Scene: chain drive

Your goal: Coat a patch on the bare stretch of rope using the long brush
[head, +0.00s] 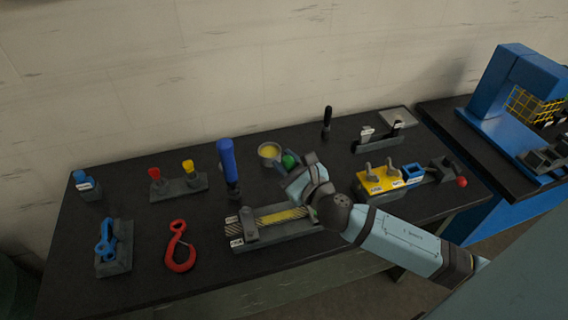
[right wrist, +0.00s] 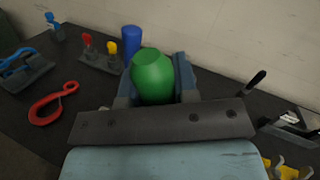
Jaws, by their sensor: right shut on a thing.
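A rope (head: 235,230) lies along a grey fixture (head: 285,233) at the front middle of the table in the head view. Its middle stretch is yellow, and a grey clamp (head: 249,224) crosses it near the left end. A pot (head: 266,161) with yellow contents stands behind it. My right gripper (head: 286,162) is shut on a green-handled tool (right wrist: 153,78), just right of the pot. The tool's lower end is hidden, so I cannot tell whether it is the long brush. A blue-handled tool (head: 227,160) stands upright left of the pot. My left gripper is not in view.
A red hook (head: 180,250) and a blue shackle piece (head: 106,239) lie at left. A block with red and yellow handles (head: 180,186) stands behind. A yellow stand (head: 377,181) is right of my arm, with a black upright handle (head: 327,120) behind.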

